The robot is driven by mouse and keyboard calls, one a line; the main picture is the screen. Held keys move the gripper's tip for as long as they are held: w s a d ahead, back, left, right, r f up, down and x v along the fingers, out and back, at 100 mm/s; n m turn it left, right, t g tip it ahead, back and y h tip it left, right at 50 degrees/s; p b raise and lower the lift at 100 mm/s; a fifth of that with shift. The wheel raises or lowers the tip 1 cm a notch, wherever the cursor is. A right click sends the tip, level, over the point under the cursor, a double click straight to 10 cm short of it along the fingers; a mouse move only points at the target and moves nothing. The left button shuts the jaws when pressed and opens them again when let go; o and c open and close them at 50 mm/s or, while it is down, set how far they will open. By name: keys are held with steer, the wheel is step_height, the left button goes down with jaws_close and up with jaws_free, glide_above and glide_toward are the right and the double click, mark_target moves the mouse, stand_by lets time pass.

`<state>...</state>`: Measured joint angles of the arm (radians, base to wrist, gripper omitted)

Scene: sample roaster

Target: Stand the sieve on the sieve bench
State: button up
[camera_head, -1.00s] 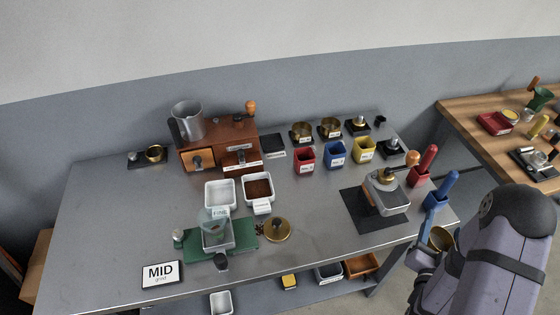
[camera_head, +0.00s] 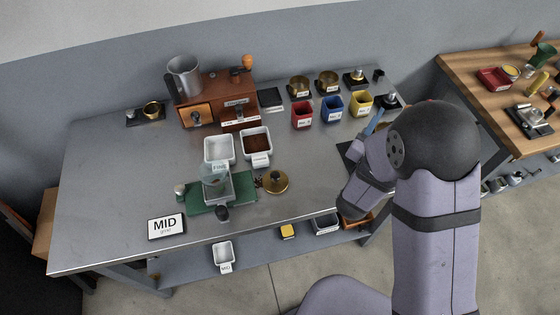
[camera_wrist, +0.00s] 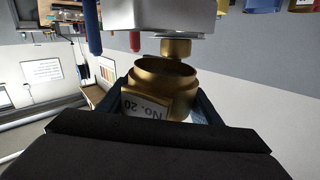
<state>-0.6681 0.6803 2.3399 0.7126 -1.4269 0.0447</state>
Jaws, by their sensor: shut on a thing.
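My gripper (camera_wrist: 160,103) is shut on the brass sieve (camera_wrist: 166,74), a round open cup with a white "No. 20" label that reads upside down in the wrist view. The two dark fingers lie on either side of it. In the head view my own arm hides the gripper and the sieve. A metal box-shaped device (camera_wrist: 160,16) with a brass knob (camera_wrist: 176,48) appears close beyond the sieve in the wrist view; I cannot tell whether they touch. I cannot tell for sure which surface is the sieve bench.
Two brass cups (camera_head: 299,86) (camera_head: 327,82) stand at the back of the metal table (camera_head: 110,200). Red (camera_head: 302,115), blue (camera_head: 332,108) and yellow (camera_head: 361,104) bins stand before them. A green board (camera_head: 235,203) lies at the front. A wooden table (camera_head: 455,75) stands right.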

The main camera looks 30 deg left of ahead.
steer(key=s+a+r+n+y+b, duration=0.15)
steer(key=s+a, duration=0.25)
steer(key=a, duration=0.6)
steer(key=s+a+r+n+y+b, duration=0.15)
steer(key=s+a, duration=0.25)
steer(key=a, duration=0.6)
steer(key=s+a+r+n+y+b, duration=0.1)
steer(key=s+a+r+n+y, duration=0.2)
steer(key=s+a, duration=1.3)
steer(key=s+y, duration=0.1)
steer(key=s, duration=0.2)
steer(key=shift+r+g, duration=0.2)
steer(key=shift+g, duration=0.2)
